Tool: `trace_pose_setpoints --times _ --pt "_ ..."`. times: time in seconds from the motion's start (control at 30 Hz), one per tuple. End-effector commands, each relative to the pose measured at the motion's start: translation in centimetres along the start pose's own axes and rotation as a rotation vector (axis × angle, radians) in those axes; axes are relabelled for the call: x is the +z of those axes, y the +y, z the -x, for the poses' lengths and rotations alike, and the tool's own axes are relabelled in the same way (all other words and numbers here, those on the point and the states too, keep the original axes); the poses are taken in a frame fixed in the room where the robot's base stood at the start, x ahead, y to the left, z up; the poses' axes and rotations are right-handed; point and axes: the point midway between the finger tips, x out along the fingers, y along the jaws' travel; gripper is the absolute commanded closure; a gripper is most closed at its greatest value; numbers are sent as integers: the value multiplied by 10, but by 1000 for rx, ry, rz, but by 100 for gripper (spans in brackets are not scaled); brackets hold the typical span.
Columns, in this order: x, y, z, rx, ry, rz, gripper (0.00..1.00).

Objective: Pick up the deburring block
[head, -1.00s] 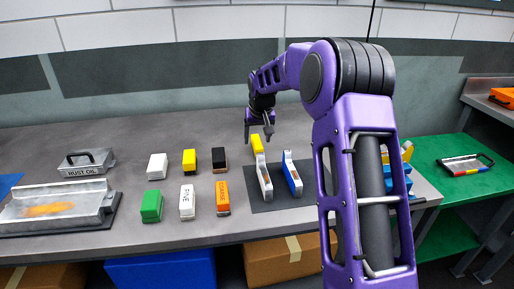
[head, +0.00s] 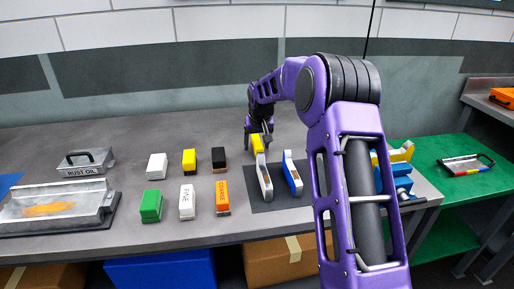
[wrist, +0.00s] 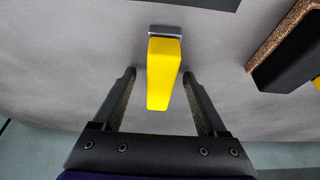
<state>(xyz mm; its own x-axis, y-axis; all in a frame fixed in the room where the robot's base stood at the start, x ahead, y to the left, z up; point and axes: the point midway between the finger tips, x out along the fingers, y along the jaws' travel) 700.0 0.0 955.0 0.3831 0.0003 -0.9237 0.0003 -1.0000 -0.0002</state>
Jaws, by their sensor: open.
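A yellow block with a grey metal end (head: 257,143) lies on the grey bench behind the white-handled tool; it bears no label that I can read, and it fits the deburring block best. In the wrist view the yellow block (wrist: 163,75) lies between the two fingers of my gripper (wrist: 158,76). The fingers are open, with a gap on each side of it. Its grey end sticks out beyond the fingertips. In the head view my gripper (head: 257,146) is down at the block and partly covers it.
A black block with a cork layer (wrist: 290,55) is to the right in the wrist view. Two upright tools, white (head: 264,178) and blue (head: 292,175), stand on a dark mat in front. Several blocks stand to the left. The bench behind is clear.

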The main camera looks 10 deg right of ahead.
Motion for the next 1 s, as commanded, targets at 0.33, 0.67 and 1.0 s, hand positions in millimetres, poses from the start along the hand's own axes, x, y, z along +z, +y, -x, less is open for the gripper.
trace_pose_setpoints --times 0.33,0.67,1.0 --pt "0 0 -1 0 0 0 32" --pt "0 0 -1 0 0 0 92" --pt "0 0 0 0 1 0 100"
